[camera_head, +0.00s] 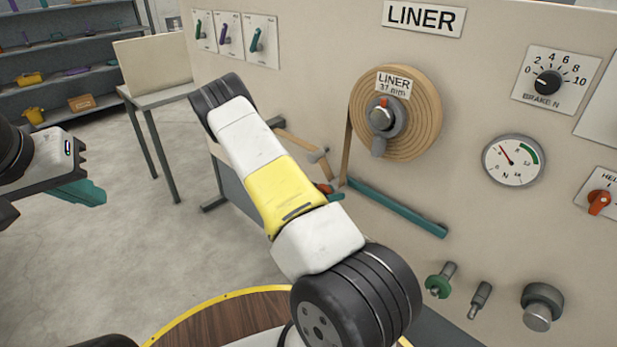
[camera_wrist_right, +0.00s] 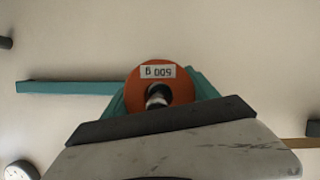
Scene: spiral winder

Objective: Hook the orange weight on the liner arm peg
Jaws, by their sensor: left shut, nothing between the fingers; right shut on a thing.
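The orange weight (camera_wrist_right: 137,82) is a round disc with an upside-down "500 g" label in the right wrist view. My right gripper (camera_wrist_right: 157,100) is shut on it, its teal fingers showing on both sides. A shiny metal cylinder (camera_wrist_right: 158,96) shows at the disc's middle; I cannot tell whether it is the weight's stem or a peg. A teal bar (camera_head: 400,209), likely the liner arm, runs along the panel below the liner roll; it also shows in the right wrist view (camera_wrist_right: 65,88). My right forearm mostly hides the weight in the head view. My left gripper (camera_head: 85,192) is shut and empty at far left.
The upright panel (camera_head: 470,125) carries the liner roll (camera_head: 425,110), a gauge (camera_head: 513,160), a brake knob (camera_head: 548,82) and several low pegs and knobs. A tan strip (camera_head: 295,142) passes near a grey rod. A side table (camera_head: 165,95) and shelves stand behind.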

